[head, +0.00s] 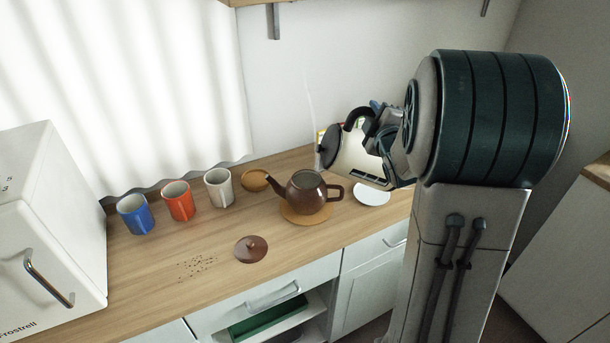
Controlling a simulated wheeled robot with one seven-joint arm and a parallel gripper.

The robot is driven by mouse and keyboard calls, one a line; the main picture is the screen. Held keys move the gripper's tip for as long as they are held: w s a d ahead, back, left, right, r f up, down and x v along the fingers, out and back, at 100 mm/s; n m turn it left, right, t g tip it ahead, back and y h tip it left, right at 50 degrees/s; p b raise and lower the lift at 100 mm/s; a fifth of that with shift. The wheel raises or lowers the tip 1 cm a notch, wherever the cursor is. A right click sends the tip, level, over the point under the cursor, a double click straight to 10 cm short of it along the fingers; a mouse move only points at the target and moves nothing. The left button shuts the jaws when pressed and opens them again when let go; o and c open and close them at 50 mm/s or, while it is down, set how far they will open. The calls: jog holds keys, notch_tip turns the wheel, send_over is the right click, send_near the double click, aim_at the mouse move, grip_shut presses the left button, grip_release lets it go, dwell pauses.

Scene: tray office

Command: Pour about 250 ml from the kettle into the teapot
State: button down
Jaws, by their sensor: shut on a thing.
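The kettle (352,157), cream with a black lid and handle, is held up in the air, tilted to the left, above and right of the teapot. My gripper (378,138) is shut on the kettle, at its handle side; the fingertips are partly hidden by my arm. The brown teapot (305,194) stands upright and lidless on a round wooden mat (306,219), its handle to the right. The kettle's spout is near the upper right of the teapot's opening. I cannot make out a stream of water. The brown teapot lid (251,249) lies on the counter in front.
A blue mug (135,216), an orange mug (179,202) and a white mug (219,189) stand left of the teapot. A small wooden dish (255,181) is behind it, and a white disc (372,194) is at right. Dark crumbs (197,267) lie in front.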

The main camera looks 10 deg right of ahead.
aim_at(356, 109)
jog(key=shift+a+r+n+p, duration=0.3)
jog(key=shift+a+r+p, duration=0.15)
jog(key=shift+r+p, duration=0.15)
jog(key=shift+a+r, duration=0.1)
jog(key=shift+w+a+r+n+b, duration=0.1)
jog(key=shift+a+r+n+b, duration=0.15)
jog(key=shift+a, duration=0.3)
jog(key=shift+a+r+n+b, duration=0.1)
jog(key=shift+a+n+b, duration=0.2)
jog(key=shift+a, duration=0.2)
jog(key=shift+w+a+r+n+b, duration=0.1)
jog(key=shift+a+r+n+b, duration=0.15)
jog(key=shift+a, duration=0.3)
jog(key=shift+s+a, duration=0.1)
jog(key=shift+a+r+n+b, duration=0.3)
jog(key=shift+a+n+b, duration=0.15)
jog(key=shift+a, duration=0.25)
jog(key=shift+a+r+n+b, duration=0.3)
jog(key=shift+a+n+b, duration=0.15)
jog(key=shift+a, duration=0.25)
dwell(3.8)
jog(key=shift+d, duration=0.15)
